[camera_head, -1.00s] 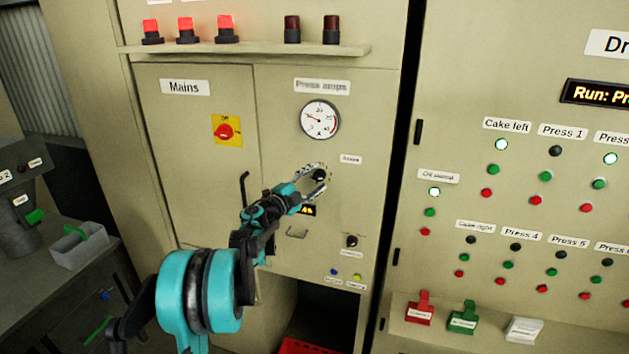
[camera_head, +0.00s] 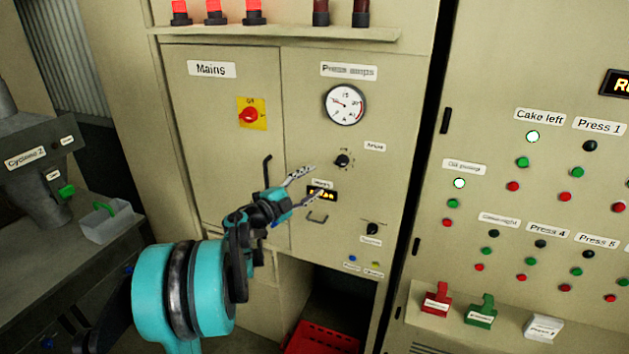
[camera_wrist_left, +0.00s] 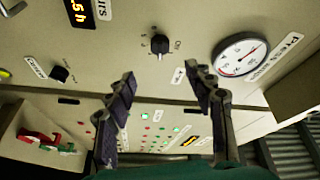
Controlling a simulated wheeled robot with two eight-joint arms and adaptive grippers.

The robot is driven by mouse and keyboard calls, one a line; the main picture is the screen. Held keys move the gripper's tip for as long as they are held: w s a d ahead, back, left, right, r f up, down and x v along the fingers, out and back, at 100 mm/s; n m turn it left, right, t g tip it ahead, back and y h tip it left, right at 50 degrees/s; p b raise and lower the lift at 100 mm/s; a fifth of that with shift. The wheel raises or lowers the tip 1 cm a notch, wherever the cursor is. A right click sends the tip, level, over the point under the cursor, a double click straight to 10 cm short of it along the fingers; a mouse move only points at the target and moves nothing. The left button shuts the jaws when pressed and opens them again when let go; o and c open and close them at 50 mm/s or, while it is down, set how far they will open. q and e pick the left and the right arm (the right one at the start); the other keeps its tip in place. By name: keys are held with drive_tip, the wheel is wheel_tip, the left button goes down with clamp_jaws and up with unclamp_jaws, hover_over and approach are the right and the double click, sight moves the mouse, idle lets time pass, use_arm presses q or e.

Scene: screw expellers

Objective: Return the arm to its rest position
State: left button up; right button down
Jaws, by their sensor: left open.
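My left gripper (camera_head: 309,187) is open and empty in front of the beige cabinet (camera_head: 230,170), below and left of a black rotary knob (camera_head: 342,161). The turquoise arm reaches in from the lower left. In the left wrist view, the two dark fingers (camera_wrist_left: 164,92) stand apart with nothing between them. The same knob shows beyond them in the wrist view (camera_wrist_left: 160,45), apart from the fingers. The right gripper is in neither view.
A round gauge (camera_head: 345,104) and a red-and-yellow mains switch (camera_head: 251,113) sit above. A black door handle (camera_head: 267,171) is near the gripper. A button panel (camera_head: 560,200) stands to the right. A red crate (camera_head: 322,337) lies in the opening below.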

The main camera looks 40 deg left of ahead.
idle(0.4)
use_arm(q)
drive_tip(key=s+d+r+n+y+b, duration=0.3)
drive_tip(key=d+r+n+y+b, duration=0.15)
drive_tip(key=d+n+y, duration=0.45)
drive_tip(key=s+d+f+n+g+h+b, duration=0.2)
drive_tip(key=s+d+f+g, duration=0.2)
drive_tip(key=s+d+f, duration=0.3)
drive_tip(key=s+d+f+n+g+h+b, duration=0.2)
drive_tip(key=s+d+f, duration=0.5)
drive_tip(key=f, duration=0.6)
drive_tip(key=s+d+f+n+g+h+b, duration=0.2)
drive_tip(key=s+d+f+g, duration=0.3)
drive_tip(key=s+d+f, duration=0.2)
wheel_tip(320, 180, down, 3)
drive_tip(key=s, duration=0.2)
drive_tip(key=shift+s+g, duration=0.3)
